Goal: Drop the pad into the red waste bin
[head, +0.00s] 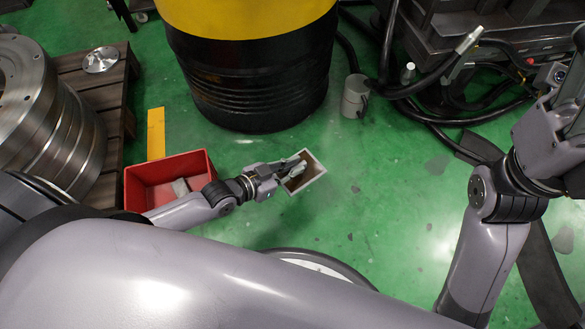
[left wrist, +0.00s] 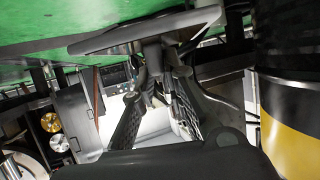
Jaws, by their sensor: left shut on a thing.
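The pad (head: 310,176) is a square piece with a pale rim and a brownish face in the head view. My left gripper (head: 291,170) is shut on it. In the left wrist view the pad (left wrist: 140,31) shows as a dark, flat slab beyond the fingertips, with a short stem between the fingers (left wrist: 153,88). The red waste bin (head: 134,190) stands on the floor to the left of the gripper, and my left forearm passes over its front right corner. My right gripper (head: 562,105) is at the right edge, partly cut off.
A black and yellow drum (head: 250,85) stands behind the bin and gripper. A wooden pallet (head: 118,80) with metal parts is at the left. A yellow floor strip (head: 156,133) lies behind the bin. Hoses and a grey cylinder (head: 355,96) are at the back right. Green floor is clear right of the pad.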

